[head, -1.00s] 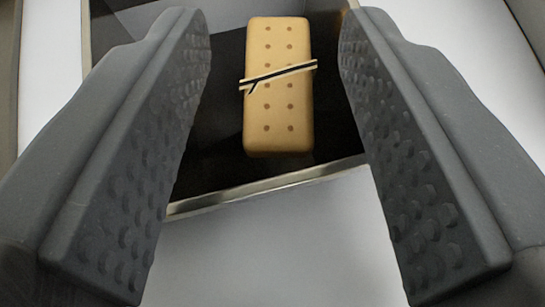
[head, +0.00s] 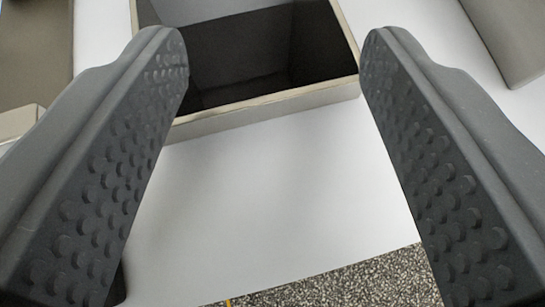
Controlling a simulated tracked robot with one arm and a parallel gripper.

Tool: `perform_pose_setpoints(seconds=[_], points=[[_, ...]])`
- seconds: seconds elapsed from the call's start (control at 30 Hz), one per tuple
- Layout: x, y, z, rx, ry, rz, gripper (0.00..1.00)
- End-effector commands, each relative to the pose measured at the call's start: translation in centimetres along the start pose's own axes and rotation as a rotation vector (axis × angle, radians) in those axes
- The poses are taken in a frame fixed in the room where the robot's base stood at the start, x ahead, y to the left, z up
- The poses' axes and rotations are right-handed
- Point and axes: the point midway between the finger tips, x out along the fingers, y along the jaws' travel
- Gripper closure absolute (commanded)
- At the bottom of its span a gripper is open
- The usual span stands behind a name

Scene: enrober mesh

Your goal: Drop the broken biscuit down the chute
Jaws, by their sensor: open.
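My gripper (head: 272,50) is open, with its two dark studded fingers wide apart and nothing between them. Beyond and between the fingertips is the chute (head: 265,108), an open box-like mouth with a pale rim and a dark inside. The fingertips appear on either side of the opening in the picture; their height above it is hard to tell. The broken biscuit is not visible in this view. The chute's deep interior is too dark to make out.
A white surface (head: 270,200) surrounds the chute and is clear in front of it. A speckled floor (head: 340,285) shows past its edge at the bottom. A beige block (head: 512,35) stands at the upper right, and brown-grey shapes (head: 35,50) at the upper left.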

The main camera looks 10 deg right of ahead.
Motion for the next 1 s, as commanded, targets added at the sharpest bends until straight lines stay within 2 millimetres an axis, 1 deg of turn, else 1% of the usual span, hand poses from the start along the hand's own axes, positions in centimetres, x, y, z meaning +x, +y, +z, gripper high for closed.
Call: perform_pose_setpoints(seconds=[0.03,0.3,0.53,0.73,1.0], points=[[-0.9,0.0,-0.2,-0.001,0.003,0.0,0.5],[-4.8,-0.1,-0.1,-0.002,0.002,-0.001,0.5],[-7.5,-0.2,-0.2,-0.004,0.003,-0.002,0.5],[-8.7,-0.2,0.0,-0.004,0.0,-0.002,0.5],[-8.9,-0.2,0.1,-0.004,0.0,-0.002,0.5]])
